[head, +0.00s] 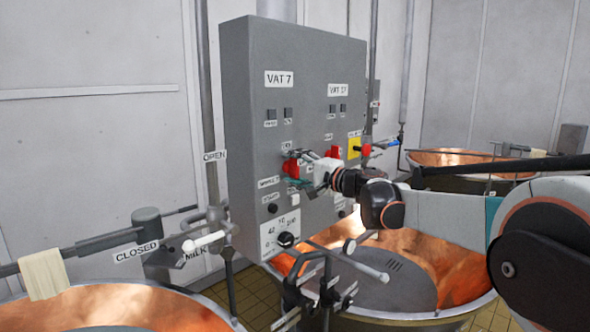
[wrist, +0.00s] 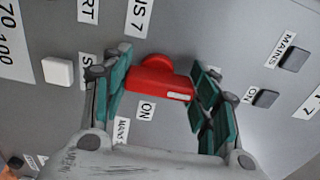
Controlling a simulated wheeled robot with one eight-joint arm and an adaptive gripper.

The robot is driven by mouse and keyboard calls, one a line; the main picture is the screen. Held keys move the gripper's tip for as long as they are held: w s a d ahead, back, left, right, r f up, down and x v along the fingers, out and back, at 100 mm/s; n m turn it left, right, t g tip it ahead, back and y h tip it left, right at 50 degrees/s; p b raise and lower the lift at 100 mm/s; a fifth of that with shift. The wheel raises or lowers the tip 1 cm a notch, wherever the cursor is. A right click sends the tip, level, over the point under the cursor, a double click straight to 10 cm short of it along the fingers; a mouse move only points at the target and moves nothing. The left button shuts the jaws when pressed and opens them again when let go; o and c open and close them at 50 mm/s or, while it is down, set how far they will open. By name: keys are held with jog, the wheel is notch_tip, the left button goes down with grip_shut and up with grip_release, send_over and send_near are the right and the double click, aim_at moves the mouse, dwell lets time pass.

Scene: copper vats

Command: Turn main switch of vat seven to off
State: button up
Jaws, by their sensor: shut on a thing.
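The grey control panel (head: 245,100) carries a VAT 7 label (head: 279,79) above its left column of controls. A red switch (head: 290,167) sits in that column, partly hidden by my gripper (head: 302,170) in the head view. In the wrist view the red switch (wrist: 158,84) lies between the teal finger pads of my gripper (wrist: 162,88), which is shut on it. A white mark shows at the right end of its handle. An ON label (wrist: 146,110) is just below the handle, and a MAINS label (wrist: 122,129) is near the left finger.
Copper vats (head: 410,262) stand below and behind.

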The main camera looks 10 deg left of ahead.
dwell(0.3)
jog(key=o, duration=1.1)
jog(key=shift+c, duration=0.2)
jog(key=shift+d, duration=0.1)
jog(key=v, duration=1.1)
jog(key=shift+s+d, duration=0.3)
jog(key=shift+f, duration=0.1)
jog(key=s+d+f+n+h+b, duration=0.2)
jog(key=s+d+f+h+b, duration=0.3)
jog(key=s+d+f, duration=0.5)
jog(key=s+d+f+n+g+h+b, duration=0.1)
jog(key=s+d+f+h+b, duration=0.4)
jog(key=s+d+f+b, duration=0.5)
jog(key=s+d+f+n+h+b, duration=0.3)
jog(key=s+d+f+h+b, duration=0.2)
jog(key=s+f, duration=1.3)
jog(key=d+f+b, duration=0.3)
jog(key=d+f, duration=0.2)
jog(key=f, duration=0.2)
jog(key=shift+s+g, duration=0.25)
jog(key=shift+g, duration=0.15)
jog(key=shift+d+h, duration=0.1)
jog(key=shift+h, duration=0.2)
jog(key=shift+c, duration=0.2)
